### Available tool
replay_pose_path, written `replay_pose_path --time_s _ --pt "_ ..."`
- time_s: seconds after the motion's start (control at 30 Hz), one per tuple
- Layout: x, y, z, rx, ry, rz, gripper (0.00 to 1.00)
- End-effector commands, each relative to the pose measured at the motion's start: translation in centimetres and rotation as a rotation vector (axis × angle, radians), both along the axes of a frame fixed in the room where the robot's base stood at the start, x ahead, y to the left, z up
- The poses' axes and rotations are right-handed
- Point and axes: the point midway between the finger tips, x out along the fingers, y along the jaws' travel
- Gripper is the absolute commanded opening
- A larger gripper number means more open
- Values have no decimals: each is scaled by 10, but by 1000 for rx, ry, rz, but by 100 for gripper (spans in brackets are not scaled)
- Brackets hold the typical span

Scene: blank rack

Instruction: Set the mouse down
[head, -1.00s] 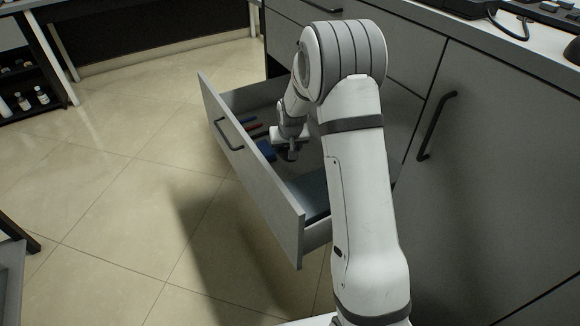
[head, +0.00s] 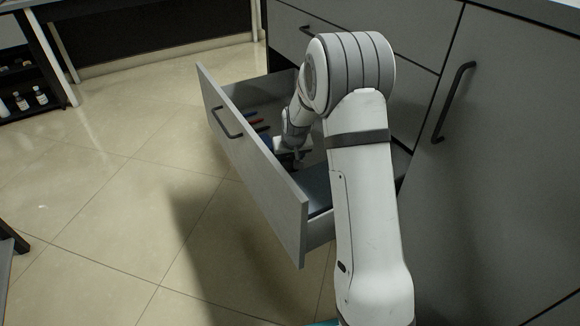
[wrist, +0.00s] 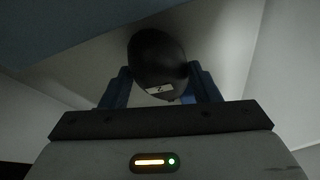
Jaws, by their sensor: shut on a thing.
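The mouse (wrist: 158,62) is dark and rounded, with a small pale label on it. In the wrist view it sits between the two blue fingers of my gripper (wrist: 160,88), which is shut on it. In the head view my gripper (head: 292,156) is down inside the open drawer (head: 262,172), behind its front panel. The mouse cannot be made out in that view. Whether the mouse touches the drawer floor cannot be told.
A flat blue-grey item (head: 316,186) lies in the near end of the drawer. Small red and blue items (head: 255,122) lie toward its far end. The drawer walls stand close around my gripper. A cabinet door with a black handle (head: 452,102) is at right.

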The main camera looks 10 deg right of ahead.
Motion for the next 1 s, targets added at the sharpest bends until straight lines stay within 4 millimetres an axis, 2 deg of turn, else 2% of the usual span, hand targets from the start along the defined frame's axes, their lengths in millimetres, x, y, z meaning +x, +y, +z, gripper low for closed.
replay_pose_path --time_s 0.03,0.13,0.53,0.57,0.6,0.8,1.0 --pt "-1 0 -16 0 3 0 32" --pt "0 0 -28 0 1 0 32" --pt "0 1 -32 0 1 1 32" --pt "0 1 -31 0 1 1 57" --pt "0 1 -31 0 1 1 61" --pt "0 1 -31 0 1 1 77" --pt "0 1 -31 0 1 2 78"
